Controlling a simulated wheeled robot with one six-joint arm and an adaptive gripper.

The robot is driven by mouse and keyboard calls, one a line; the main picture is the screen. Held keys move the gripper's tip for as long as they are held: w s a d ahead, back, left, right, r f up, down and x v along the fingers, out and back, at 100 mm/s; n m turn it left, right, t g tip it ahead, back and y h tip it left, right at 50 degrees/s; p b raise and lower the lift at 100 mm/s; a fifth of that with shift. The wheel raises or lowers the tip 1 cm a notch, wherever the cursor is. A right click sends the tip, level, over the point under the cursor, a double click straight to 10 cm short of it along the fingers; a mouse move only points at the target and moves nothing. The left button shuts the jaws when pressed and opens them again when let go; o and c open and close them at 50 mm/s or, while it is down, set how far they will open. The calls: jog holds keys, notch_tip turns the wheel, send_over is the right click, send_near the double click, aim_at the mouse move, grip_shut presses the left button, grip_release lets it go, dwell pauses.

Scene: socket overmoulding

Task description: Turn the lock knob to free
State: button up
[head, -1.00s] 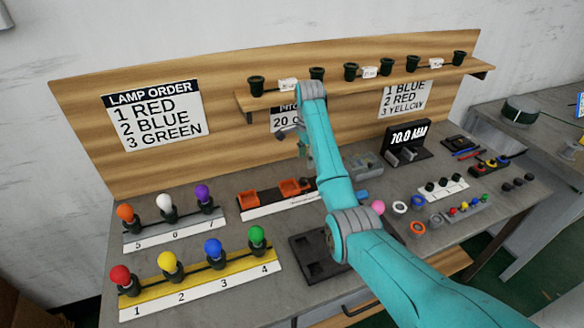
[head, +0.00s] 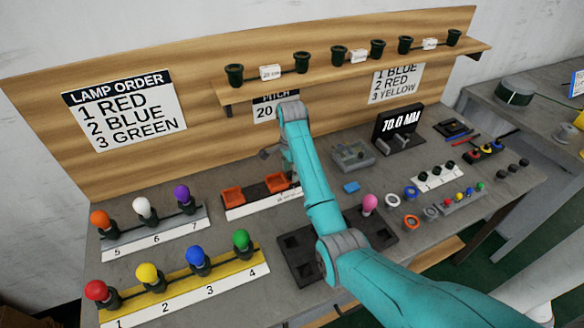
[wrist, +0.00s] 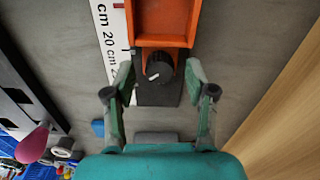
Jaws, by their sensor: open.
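The lock knob (wrist: 158,68) is a round black knob with a white pointer mark, in the wrist view. It sits on a dark base just below an orange carriage (wrist: 163,22). The mark slants up to the right. My gripper (wrist: 160,80) is open, with one finger on each side of the knob and a visible gap on both sides. I cannot tell how high the fingers are above it. In the head view the knob is hidden by my arm, and two orange carriages, one on the left (head: 232,196) and one nearer my arm (head: 276,182), sit on the rail.
A white scale strip (wrist: 112,40) runs along the carriage. A wooden back panel (head: 220,120) with a shelf stands close behind my wrist. A dark fixture plate (head: 300,262) and a pink knob (head: 369,203) are near my arm. Lamp stands (head: 225,285) fill the left.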

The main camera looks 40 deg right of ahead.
jog(key=shift+f, duration=0.4)
grip_shut()
jog(key=shift+n, duration=1.5)
grip_release()
